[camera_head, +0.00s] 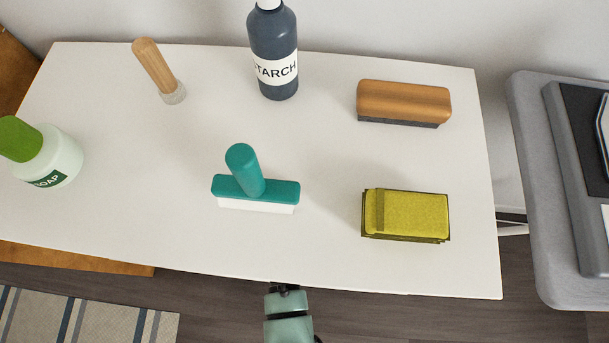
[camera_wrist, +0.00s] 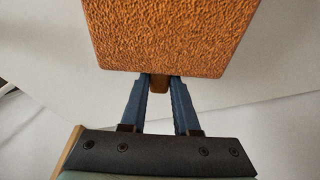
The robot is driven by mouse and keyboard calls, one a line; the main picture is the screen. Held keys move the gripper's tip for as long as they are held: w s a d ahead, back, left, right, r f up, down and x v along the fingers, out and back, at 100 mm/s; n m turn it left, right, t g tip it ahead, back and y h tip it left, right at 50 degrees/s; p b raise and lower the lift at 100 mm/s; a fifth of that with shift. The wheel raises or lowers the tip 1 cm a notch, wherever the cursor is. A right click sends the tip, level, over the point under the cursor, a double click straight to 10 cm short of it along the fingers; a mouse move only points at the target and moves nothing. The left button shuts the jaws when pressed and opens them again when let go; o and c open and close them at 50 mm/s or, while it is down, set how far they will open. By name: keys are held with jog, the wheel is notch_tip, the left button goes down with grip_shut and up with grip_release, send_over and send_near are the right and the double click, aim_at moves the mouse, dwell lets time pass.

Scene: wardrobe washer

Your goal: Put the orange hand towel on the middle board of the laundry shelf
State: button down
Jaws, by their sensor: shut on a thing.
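The orange hand towel (camera_wrist: 170,35) shows in the wrist view as a rough, folded block at the top of the picture. My gripper (camera_wrist: 160,84) has its two blue fingers shut on the near edge of the towel, with a small orange-brown part between the tips. The towel does not show in the head view. There, part of my arm is at the bottom centre, and my gripper is hidden, seemingly under the white board (camera_head: 330,240). I cannot tell whether this board belongs to the laundry shelf, and no middle board is clearly visible.
A grey padded surface (camera_head: 545,200) is at the right.

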jog(key=shift+w+a+f+b, duration=0.1)
jog(key=shift+a+f+b, duration=0.1)
jog(key=shift+a, duration=0.95)
jog(key=shift+a+f+b, duration=0.1)
jog(key=shift+a+f, duration=0.05)
jog(key=shift+a, duration=1)
jog(key=shift+f, duration=0.4)
jog(key=c, duration=0.6)
grip_release()
jog(key=shift+o, duration=0.4)
jog(key=shift+o, duration=1.3)
jog(key=shift+r, duration=0.1)
